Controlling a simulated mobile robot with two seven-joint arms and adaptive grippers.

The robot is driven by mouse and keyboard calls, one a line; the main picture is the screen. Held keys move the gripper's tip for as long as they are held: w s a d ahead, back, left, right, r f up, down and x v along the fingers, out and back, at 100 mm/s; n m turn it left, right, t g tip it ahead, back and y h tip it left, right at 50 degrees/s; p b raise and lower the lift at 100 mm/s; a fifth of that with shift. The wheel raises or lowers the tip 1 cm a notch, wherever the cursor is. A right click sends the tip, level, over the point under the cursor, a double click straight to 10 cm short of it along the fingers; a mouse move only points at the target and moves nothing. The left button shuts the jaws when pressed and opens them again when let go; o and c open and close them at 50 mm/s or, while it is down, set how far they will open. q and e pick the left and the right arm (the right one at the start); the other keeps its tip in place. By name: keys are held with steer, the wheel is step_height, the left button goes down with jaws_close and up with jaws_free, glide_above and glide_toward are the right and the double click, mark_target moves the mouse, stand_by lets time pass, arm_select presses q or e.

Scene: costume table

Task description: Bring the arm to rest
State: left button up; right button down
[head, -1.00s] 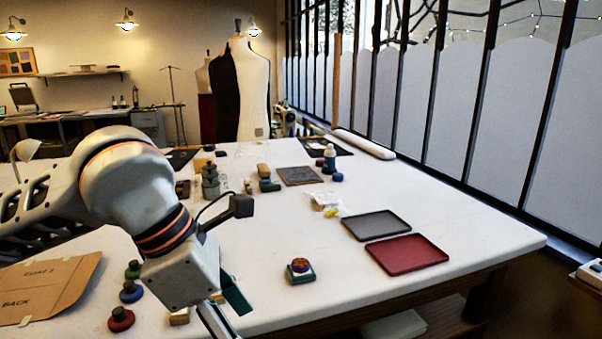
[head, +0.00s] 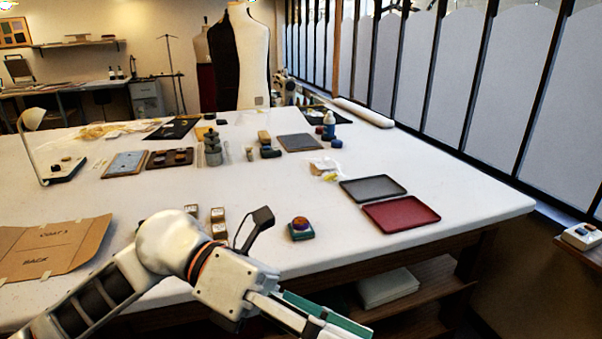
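My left arm comes in from the lower left and reaches across the front edge of the table (head: 480,210). My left gripper (head: 345,328) is at the bottom centre, low in front of the table edge. A green part shows along it. Its fingertips run toward the bottom of the picture, so I cannot tell whether it is open or shut. No held thing can be made out. My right gripper is not in view.
A small dark block with a round reddish top (head: 300,228) stands near the front edge, above my gripper. A grey tray (head: 374,189) and a red tray (head: 400,214) lie to the right. A brown card pattern (head: 55,250) lies at left. Small wooden blocks (head: 218,222) are behind my arm.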

arm_select(q)
steer(key=w+a+r+n+t+h, duration=0.25)
steer(key=w+n+t+h, duration=0.75)
steer(key=n, duration=0.6)
steer(key=w+a+f+n+t+y, duration=0.45)
steer(key=f+n+t+y, duration=0.2)
steer(key=f+n, duration=0.25)
steer(key=w+a+f+n+t+y, duration=0.4)
steer(key=a+f+n+t+y, duration=0.2)
steer(key=f+n+t, duration=0.3)
steer(key=s+a+f+n+g+y, duration=0.1)
steer(key=s+a+f+n+y, duration=0.15)
steer(key=f, duration=0.55)
steer(key=s+a+f+n+g+y, duration=0.1)
steer(key=a+f+n+g+y, duration=0.1)
steer(key=a+f+n+y, duration=0.35)
steer(key=s+a+f+n+g, duration=0.1)
steer(key=s+a+f+g, duration=0.1)
steer(key=s+f, duration=0.4)
steer(key=s+a+f+n+g+y, duration=0.1)
steer(key=s+a+f+n+g, duration=0.1)
steer(key=s+f, duration=0.5)
step_height(320, 180, down, 6)
steer(key=shift+a+f+g, duration=0.1)
steer(key=shift+a+g, duration=0.05)
steer(key=shift+g, duration=0.4)
steer(key=shift+y, duration=0.25)
